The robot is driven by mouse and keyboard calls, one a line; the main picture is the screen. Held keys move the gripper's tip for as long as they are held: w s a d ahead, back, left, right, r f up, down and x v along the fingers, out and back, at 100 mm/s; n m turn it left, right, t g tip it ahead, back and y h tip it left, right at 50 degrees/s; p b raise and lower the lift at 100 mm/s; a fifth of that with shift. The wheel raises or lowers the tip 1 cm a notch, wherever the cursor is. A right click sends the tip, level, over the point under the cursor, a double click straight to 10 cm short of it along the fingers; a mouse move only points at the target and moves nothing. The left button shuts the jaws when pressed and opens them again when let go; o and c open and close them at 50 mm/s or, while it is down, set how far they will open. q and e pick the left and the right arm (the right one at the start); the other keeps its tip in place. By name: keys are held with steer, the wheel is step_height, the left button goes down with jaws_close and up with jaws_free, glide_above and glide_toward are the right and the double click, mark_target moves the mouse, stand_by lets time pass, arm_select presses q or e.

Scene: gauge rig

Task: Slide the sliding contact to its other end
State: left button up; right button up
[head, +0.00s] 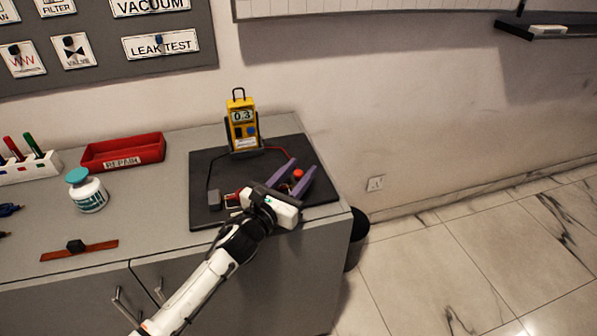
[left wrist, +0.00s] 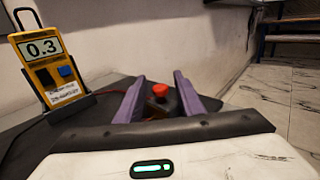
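A red knob (head: 298,174), which appears to be the handle of the sliding contact, stands on the black mat (head: 207,168) at the right of the bench. My left gripper (head: 293,173) is open, with its purple fingers on either side of the knob. In the left wrist view the red knob (left wrist: 160,91) shows between the fingertips, with a visible gap on its left; contact on the right is unclear. The knob's base and track are mostly hidden by my gripper. A yellow meter (head: 242,127) reading 0.3 stands behind. My right gripper is not in view.
A red REPAIR tray (head: 123,152), a white jar with a teal lid (head: 87,190) and an orange-brown strip with a black block (head: 79,251) lie to the left. A red wire runs from the meter. The wall is behind, and the bench ends just right of the mat.

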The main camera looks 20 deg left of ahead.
mark_target(313, 185)
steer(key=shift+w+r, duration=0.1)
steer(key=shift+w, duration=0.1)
